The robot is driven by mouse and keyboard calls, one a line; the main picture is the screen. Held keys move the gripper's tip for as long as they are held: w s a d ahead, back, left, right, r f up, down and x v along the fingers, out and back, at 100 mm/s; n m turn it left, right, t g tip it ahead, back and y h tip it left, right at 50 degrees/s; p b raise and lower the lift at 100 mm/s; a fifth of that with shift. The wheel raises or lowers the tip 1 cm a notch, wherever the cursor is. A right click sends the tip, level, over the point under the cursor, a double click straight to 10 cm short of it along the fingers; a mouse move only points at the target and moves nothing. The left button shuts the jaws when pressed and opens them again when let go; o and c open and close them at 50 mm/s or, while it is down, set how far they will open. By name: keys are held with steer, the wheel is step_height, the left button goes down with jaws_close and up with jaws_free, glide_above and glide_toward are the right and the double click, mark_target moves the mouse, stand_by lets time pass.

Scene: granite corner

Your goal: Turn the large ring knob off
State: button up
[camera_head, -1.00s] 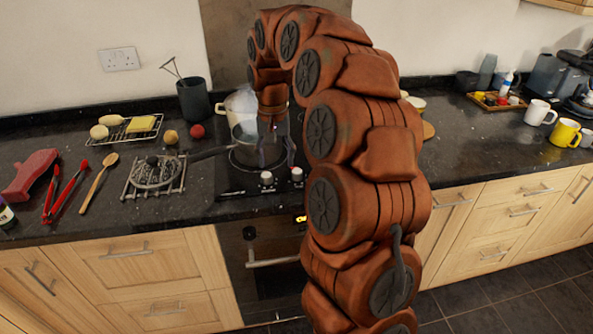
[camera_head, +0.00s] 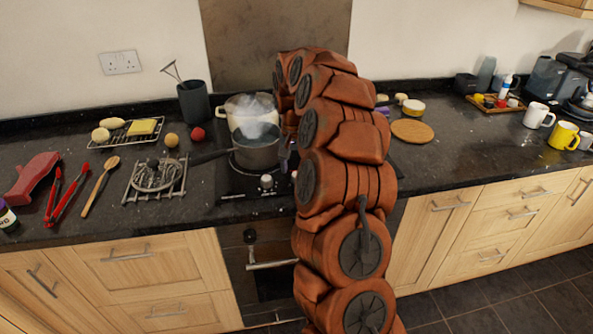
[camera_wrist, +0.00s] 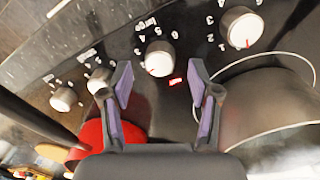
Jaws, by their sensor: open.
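In the wrist view, a white round knob with a red mark (camera_wrist: 159,58) has number marks around it and a label reading "large" beside it. My gripper (camera_wrist: 160,88) is open and empty, its two purple-padded fingers standing apart on either side below this knob in the picture. I cannot tell any contact. Another white knob (camera_wrist: 242,27) is to the upper right, and two smaller ones (camera_wrist: 100,80) (camera_wrist: 63,99) are to the left. In the head view one knob (camera_head: 266,181) shows at the hob's front; my arm hides the gripper's fingertips and others.
A steaming dark pan (camera_head: 256,150) and a pale pot (camera_head: 243,109) stand on the hob, close to my arm. The pan also shows at the right in the wrist view (camera_wrist: 265,110). A small red light (camera_wrist: 175,81) shows near the knob. A wire trivet (camera_head: 155,180) lies left.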

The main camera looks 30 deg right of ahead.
steer(key=shift+f+p, duration=0.3)
steer(key=shift+f, duration=0.95)
steer(key=c, duration=1.2)
